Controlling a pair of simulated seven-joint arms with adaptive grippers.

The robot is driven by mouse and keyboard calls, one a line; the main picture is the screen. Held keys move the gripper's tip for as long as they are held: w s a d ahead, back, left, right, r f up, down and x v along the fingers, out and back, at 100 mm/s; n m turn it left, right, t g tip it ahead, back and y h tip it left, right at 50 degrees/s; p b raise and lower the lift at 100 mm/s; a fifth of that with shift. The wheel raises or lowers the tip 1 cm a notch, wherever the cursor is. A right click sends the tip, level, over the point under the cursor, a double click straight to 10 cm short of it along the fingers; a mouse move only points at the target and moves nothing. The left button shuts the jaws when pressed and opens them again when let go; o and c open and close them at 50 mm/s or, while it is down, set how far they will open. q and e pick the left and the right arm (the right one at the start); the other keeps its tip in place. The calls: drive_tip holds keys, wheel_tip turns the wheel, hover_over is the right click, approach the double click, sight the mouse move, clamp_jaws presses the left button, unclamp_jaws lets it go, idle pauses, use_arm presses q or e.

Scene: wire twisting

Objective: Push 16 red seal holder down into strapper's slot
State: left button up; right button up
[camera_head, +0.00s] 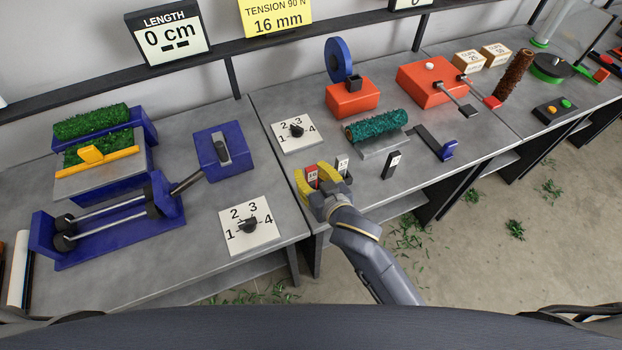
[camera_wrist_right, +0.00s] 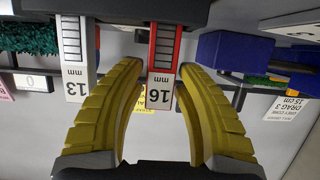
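The red seal holder marked 16 (camera_head: 311,175) stands near the front edge of the middle table. In the right wrist view it (camera_wrist_right: 163,65) shows red with a white label, between the two yellow fingers. My right gripper (camera_head: 322,180) is at the holder. Its fingers (camera_wrist_right: 160,68) are spread, with a gap visible on both sides of the holder. A white holder marked 13 (camera_head: 342,165) stands beside it and also shows in the wrist view (camera_wrist_right: 75,50). I cannot tell which part is the strapper, and its slot is not clearly visible. My left gripper is out of view.
A dial plate (camera_head: 297,136) lies behind the gripper, and another (camera_head: 248,225) is on the left table. A small black upright piece (camera_head: 391,165), a green roll (camera_head: 376,125) and an orange block with a blue wheel (camera_head: 352,97) stand to the right. A blue machine (camera_head: 120,235) fills the left.

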clamp_jaws()
drive_tip(key=shift+r, duration=0.1)
